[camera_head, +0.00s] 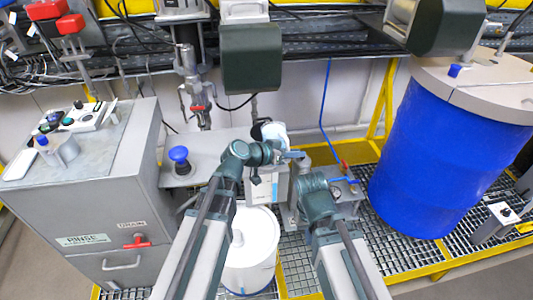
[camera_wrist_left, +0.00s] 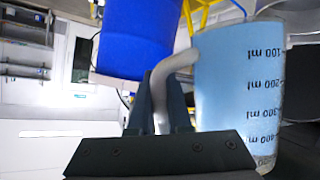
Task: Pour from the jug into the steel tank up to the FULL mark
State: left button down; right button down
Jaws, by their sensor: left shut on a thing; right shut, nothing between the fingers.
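The jug (camera_head: 273,132) shows as a pale shape at the middle of the head view, partly behind my left gripper (camera_head: 290,155). In the left wrist view the clear jug (camera_wrist_left: 238,90) holds light blue liquid past its 400 ml line; its marks appear upside down there. My left gripper (camera_wrist_left: 160,105) is shut on the jug's grey handle (camera_wrist_left: 172,75). A small silver-grey box-like vessel (camera_head: 268,189), possibly the steel tank, is below the jug, partly hidden by my arm. No FULL mark is readable. My right gripper (camera_head: 318,186) is lower and to the right, shut and empty, its fingertips hard to make out.
A white lidded container (camera_head: 255,262) stands between my arms. A large blue drum (camera_head: 430,165) stands at right on grating. A grey rinse cabinet (camera_head: 95,200) is at left. A blue knob (camera_head: 179,157), a blue hose (camera_head: 325,110) and overhead dark motor blocks (camera_head: 251,58) surround the work area.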

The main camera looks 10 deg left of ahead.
pick_arm(q)
jog(key=shift+r+p, duration=0.3)
jog(key=shift+r, duration=0.1)
jog(key=shift+f, duration=0.2)
jog(key=shift+f+n+g+h+b, duration=0.75)
jog(key=shift+n+b, duration=0.25)
jog(key=shift+n, duration=0.2)
dwell(4.0)
jog(key=shift+w+a+r+n+g, duration=0.1)
jog(key=shift+w+r+n+g, duration=0.1)
jog(key=shift+n+g, duration=0.2)
dwell(1.8)
